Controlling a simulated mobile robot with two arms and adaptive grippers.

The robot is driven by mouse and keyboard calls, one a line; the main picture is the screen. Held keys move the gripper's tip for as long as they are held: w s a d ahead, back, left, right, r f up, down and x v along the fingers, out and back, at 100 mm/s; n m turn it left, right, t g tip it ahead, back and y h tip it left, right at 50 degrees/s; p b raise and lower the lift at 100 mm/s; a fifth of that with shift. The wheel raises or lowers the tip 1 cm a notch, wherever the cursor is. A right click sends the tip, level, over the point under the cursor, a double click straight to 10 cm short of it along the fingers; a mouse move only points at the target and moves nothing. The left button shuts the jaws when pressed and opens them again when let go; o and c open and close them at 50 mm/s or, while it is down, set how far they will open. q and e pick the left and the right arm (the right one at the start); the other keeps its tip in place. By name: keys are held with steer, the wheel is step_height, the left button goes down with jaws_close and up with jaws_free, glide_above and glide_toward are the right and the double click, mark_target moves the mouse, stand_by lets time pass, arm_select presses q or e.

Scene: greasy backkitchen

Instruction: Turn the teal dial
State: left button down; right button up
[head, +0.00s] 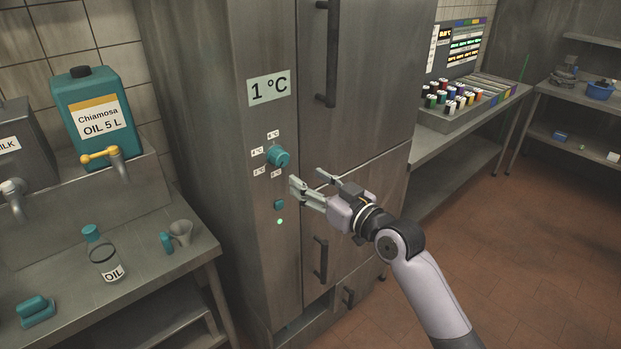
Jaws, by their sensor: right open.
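The teal dial (278,156) is a round knob on the narrow side panel of a tall steel fridge (205,120). Small white temperature labels surround it, and a display (269,88) above reads 1 °C. My right gripper (306,184) is open and empty, just to the right of and below the dial, apart from it in the picture. Its fingers point left toward the panel. A small teal button (279,204) and a lit green light (280,222) sit below the dial. My left gripper is not in view.
At left, a steel counter (150,262) holds an oil bottle (104,262), a funnel (181,232), and a teal-handled item (36,311). A teal oil canister (97,118) stands behind. Fridge handles (320,260) stick out near my right arm. Open tiled floor lies at right.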

mark_target(283, 161)
steer(key=b+x, duration=0.1)
steer(key=x, duration=0.2)
steer(key=b+x, duration=0.1)
steer(key=x, duration=0.2)
steer(key=b+x, duration=0.1)
steer(key=x, duration=0.2)
steer(key=shift+s+a+r, duration=0.15)
steer(key=shift+s+r, duration=0.05)
steer(key=shift+r, duration=0.3)
steer(key=shift+c, duration=1.1)
steer(key=c, duration=0.4)
steer(key=m, duration=0.6)
steer(key=shift+c, duration=0.3)
steer(key=m, duration=0.4)
steer(key=shift+m, duration=0.3)
steer(key=m, duration=0.4)
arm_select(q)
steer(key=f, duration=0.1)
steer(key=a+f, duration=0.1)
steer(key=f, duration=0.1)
arm_select(e)
steer(key=o, duration=0.9)
